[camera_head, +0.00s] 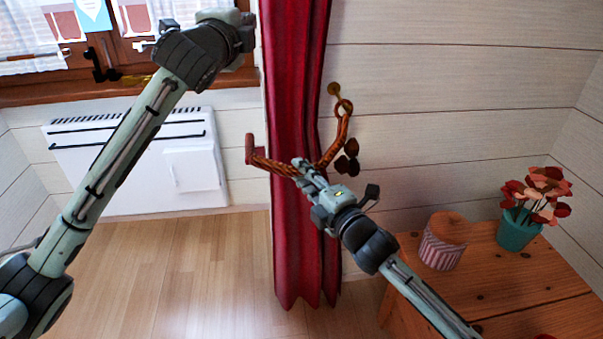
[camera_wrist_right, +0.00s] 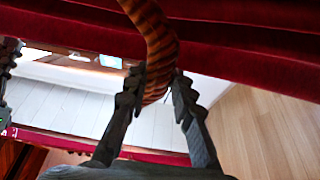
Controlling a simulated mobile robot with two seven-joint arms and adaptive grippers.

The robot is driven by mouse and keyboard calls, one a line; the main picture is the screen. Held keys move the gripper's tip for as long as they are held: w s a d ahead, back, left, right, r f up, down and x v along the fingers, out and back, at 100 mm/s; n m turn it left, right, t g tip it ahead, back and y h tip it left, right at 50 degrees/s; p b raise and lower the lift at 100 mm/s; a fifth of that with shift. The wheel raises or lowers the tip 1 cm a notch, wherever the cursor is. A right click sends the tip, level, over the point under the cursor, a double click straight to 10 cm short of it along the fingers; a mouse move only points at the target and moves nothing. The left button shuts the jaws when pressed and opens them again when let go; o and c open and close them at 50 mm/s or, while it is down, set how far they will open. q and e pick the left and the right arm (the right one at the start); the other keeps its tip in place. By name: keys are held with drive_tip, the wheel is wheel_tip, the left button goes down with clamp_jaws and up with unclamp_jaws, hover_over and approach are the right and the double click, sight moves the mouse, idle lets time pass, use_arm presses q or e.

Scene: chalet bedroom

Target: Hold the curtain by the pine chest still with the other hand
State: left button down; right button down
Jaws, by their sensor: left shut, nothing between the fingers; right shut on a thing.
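The red curtain (camera_head: 295,90) hangs from the top of the head view down to near the floor, left of the pine chest (camera_head: 520,285). An orange-brown striped tieback rope (camera_head: 347,127) passes across the curtain and up to a brass hook (camera_head: 334,89) on the wall. My right gripper (camera_head: 305,172) is shut on the rope in front of the curtain; the wrist view shows the rope (camera_wrist_right: 150,35) between its fingers (camera_wrist_right: 158,85). My left gripper (camera_head: 245,32) is high by the window, close to the curtain's left edge. Its fingers are not clearly seen.
A striped jar (camera_head: 442,245) and a teal pot of flowers (camera_head: 519,230) stand on the chest. A white heater (camera_head: 140,160) is on the wall under the window sill (camera_head: 60,92). Dark tassels (camera_head: 347,160) hang beside the rope. The wooden floor (camera_head: 190,270) at the left is clear.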

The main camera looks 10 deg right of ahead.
drive_tip(key=c, duration=1.2)
unclamp_jaws()
drive_tip(key=shift+s, duration=0.1)
drive_tip(key=v, duration=1.1)
drive_tip(key=shift+s, duration=0.35)
drive_tip(key=shift+d, duration=0.15)
